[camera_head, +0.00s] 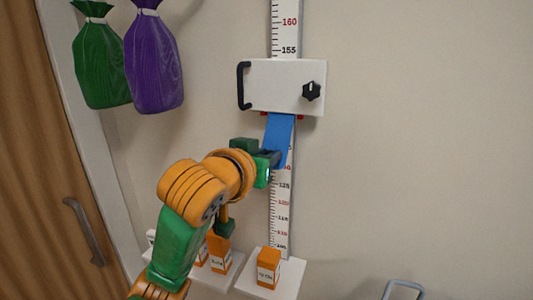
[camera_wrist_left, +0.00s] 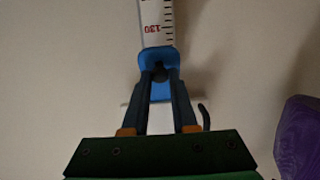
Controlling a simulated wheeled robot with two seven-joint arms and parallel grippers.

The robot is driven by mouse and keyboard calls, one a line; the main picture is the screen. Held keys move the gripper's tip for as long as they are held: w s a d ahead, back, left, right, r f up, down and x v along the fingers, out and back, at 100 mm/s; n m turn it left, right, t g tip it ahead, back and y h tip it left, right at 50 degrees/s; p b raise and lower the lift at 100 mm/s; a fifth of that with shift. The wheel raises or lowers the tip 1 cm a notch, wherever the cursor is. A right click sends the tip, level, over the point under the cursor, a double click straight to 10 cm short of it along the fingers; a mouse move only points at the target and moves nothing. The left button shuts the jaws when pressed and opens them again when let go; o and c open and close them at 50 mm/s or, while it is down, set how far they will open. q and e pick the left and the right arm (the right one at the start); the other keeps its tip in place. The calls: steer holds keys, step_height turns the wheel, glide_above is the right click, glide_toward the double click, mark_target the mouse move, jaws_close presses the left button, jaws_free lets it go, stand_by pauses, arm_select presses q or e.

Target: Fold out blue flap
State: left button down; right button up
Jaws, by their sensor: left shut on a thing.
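The blue flap (camera_head: 280,130) hangs from the underside of a white slider box (camera_head: 285,85) on a vertical measuring scale (camera_head: 285,30). It slants slightly away from the scale's line. My left gripper (camera_head: 273,157) is at the flap's lower part, below the box, and is shut on it. In the left wrist view the flap (camera_wrist_left: 157,57) shows at and between the fingertips of my left gripper (camera_wrist_left: 160,75), with the scale (camera_wrist_left: 156,20) beyond. The gripper body hides most of the box there. My right gripper is not in view.
The box has a black handle (camera_head: 243,86) and a black knob (camera_head: 311,91). Green (camera_head: 100,65) and purple (camera_head: 153,60) bags hang at upper left. Orange boxes (camera_head: 268,268) stand on white shelves below. A wooden door (camera_head: 45,150) is at left.

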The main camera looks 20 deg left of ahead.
arm_select(q)
steer(key=c, duration=0.7)
jaws_free()
steer(key=shift+f, duration=0.1)
steer(key=shift+v, duration=3.5)
